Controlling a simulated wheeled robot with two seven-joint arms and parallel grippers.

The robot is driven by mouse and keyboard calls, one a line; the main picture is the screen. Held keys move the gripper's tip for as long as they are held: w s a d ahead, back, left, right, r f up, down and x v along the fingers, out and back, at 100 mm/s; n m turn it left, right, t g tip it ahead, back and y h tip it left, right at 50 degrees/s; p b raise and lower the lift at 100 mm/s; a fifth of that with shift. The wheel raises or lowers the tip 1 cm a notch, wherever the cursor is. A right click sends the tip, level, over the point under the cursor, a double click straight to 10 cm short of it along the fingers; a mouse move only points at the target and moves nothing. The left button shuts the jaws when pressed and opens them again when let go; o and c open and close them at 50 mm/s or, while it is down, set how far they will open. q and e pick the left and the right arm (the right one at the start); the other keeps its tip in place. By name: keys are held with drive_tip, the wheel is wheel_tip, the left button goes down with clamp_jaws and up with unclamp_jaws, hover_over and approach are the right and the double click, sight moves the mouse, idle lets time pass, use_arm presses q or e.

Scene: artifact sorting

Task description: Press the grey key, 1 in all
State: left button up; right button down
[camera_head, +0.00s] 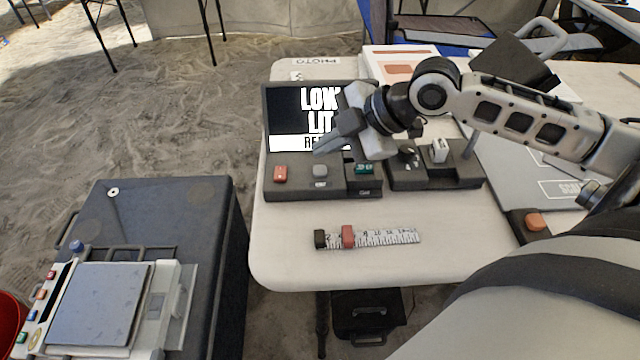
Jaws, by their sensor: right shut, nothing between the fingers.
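The grey key (320,170) sits on the front of a dark console (300,187), between a red key (280,173) and a green key (362,168). The console's screen (284,112) shows large white text, partly hidden by my right arm. My right gripper (318,150) is shut and empty, its fingertips just behind and above the grey key in the picture. I see a small gap between tips and key; the exact height is unclear. My left gripper is out of view.
A dark holder (430,178) with small pieces stands right of the console. A scale ruler (390,237) lies in front on the white table (300,265). Another device with an orange button (536,221) is at the right. A dark case (205,215) stands at the left.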

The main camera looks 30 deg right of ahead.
sight(327, 171)
drive_tip(key=shift+f, duration=0.95)
drive_tip(key=shift+f, duration=0.15)
idle(1.3)
drive_tip(key=shift+f, duration=0.25)
drive_tip(key=shift+f, duration=0.5)
idle(0.6)
drive_tip(key=shift+r, duration=0.1)
drive_tip(key=shift+r+p, duration=0.85)
drive_tip(key=shift+p, duration=0.15)
wheel_tip(327, 171, up, 5)
drive_tip(key=p, duration=0.5)
drive_tip(key=shift+r+p, duration=0.1)
drive_tip(key=shift+p, duration=0.25)
